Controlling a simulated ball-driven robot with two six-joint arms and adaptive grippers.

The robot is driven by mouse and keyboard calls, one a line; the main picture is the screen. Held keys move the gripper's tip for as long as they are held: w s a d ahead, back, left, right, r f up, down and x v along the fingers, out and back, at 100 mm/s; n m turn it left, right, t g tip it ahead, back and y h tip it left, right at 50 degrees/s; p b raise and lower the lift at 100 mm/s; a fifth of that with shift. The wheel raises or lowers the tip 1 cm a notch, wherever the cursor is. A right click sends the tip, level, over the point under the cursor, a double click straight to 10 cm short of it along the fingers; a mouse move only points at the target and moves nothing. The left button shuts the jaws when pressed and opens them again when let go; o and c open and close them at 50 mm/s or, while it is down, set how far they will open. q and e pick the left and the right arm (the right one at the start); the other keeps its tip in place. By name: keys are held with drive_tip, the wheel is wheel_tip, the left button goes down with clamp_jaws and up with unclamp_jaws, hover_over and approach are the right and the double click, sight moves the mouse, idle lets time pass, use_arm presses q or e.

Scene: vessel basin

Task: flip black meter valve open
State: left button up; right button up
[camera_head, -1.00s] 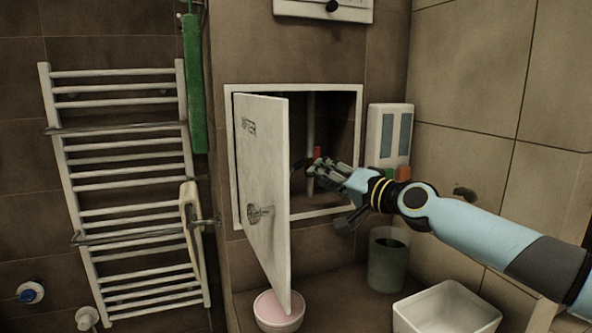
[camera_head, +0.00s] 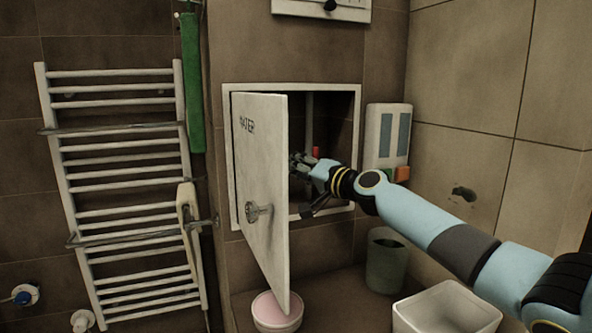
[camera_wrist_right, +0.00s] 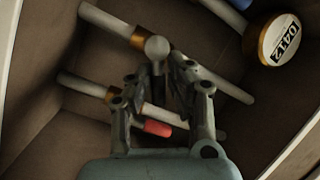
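My right gripper (camera_head: 300,161) reaches into the wall cabinet (camera_head: 358,130), past its open white door (camera_head: 262,180). In the right wrist view its fingers (camera_wrist_right: 158,72) are apart. A grey lever with a rounded end (camera_wrist_right: 157,47) shows between the fingertips, beside a brass fitting on the upper pipe (camera_wrist_right: 110,24). I cannot tell whether the fingers touch it, or whether it is the black meter valve. A red lever (camera_wrist_right: 158,128) lies on the lower pipe, near the fingers' base; it also shows in the head view (camera_head: 316,152). My left gripper is out of view.
A round meter with a printed label (camera_wrist_right: 280,42) sits at the upper right of the wrist view. The cabinet walls are close around. Below stand a pink-topped bowl (camera_head: 277,311), a green bin (camera_head: 386,262) and a white basin (camera_head: 447,310). A towel rail (camera_head: 125,190) hangs left.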

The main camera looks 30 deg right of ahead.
drive_tip(key=shift+f, duration=0.15)
clamp_jaws()
drive_tip(key=shift+w+a+r+n+g+h+p, duration=0.1)
drive_tip(key=shift+a+r+n+g+h+p, duration=0.3)
drive_tip(key=shift+n+p, duration=1.45)
drive_tip(key=shift+w+a+r+n+g+h+p, duration=0.1)
drive_tip(key=shift+a+n+g+h+p, duration=0.6)
drive_tip(key=shift+n+p, duration=1.15)
drive_tip(key=shift+a+r+n+g+h+p, duration=0.25)
drive_tip(key=shift+n+g+p, duration=0.65)
drive_tip(key=shift+p, duration=1.6)
drive_tip(key=shift+d+n+h, duration=0.1)
drive_tip(key=shift+n+h, duration=0.2)
drive_tip(key=shift+h, duration=0.05)
